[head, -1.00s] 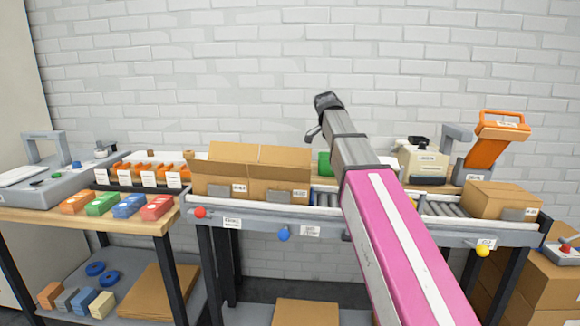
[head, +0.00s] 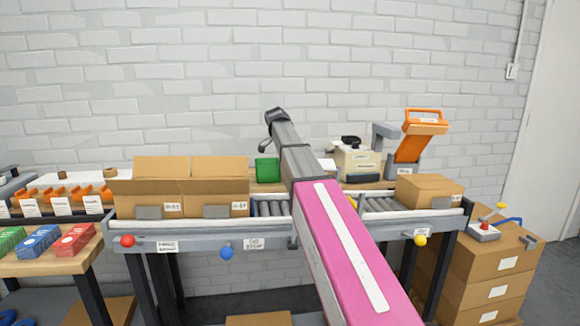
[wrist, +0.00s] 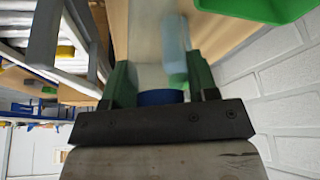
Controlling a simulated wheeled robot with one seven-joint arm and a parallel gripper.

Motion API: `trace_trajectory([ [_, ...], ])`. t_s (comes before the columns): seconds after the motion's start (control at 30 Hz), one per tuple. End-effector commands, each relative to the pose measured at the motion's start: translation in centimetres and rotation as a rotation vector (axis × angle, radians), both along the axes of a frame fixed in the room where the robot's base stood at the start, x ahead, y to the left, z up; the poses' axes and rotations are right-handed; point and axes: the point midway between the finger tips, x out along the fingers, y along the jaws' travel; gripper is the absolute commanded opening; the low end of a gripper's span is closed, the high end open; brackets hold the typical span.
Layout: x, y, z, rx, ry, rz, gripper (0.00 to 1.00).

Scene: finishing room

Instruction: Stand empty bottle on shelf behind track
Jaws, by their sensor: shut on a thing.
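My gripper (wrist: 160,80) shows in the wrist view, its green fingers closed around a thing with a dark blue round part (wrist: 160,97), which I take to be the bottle. A pale blue, see-through piece (wrist: 173,45) shows just beyond, between the fingers; I cannot tell for sure whether it belongs to the held bottle. In the head view my arm hides the gripper and what it holds. The wooden shelf (head: 268,187) runs behind the roller track (head: 268,208). Its wood also shows under the gripper in the wrist view (wrist: 215,35).
A green bin (head: 267,170) stands on the shelf left of my arm, and a cream machine (head: 357,164) and orange-topped device (head: 415,140) stand to the right. The brick wall is close behind.

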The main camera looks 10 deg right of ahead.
Motion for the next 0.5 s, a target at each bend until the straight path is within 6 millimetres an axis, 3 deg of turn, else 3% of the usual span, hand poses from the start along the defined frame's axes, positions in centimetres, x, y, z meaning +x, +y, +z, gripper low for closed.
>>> trace_trajectory([
  [0.17, 0.1, -0.2, -1.0, 0.0, 0.002, 0.0, 0.31],
  [0.4, 0.1, -0.2, -4.1, 0.0, 0.002, -0.001, 0.31],
  [0.5, 0.1, -0.2, -4.3, 0.001, 0.001, -0.001, 0.31],
])
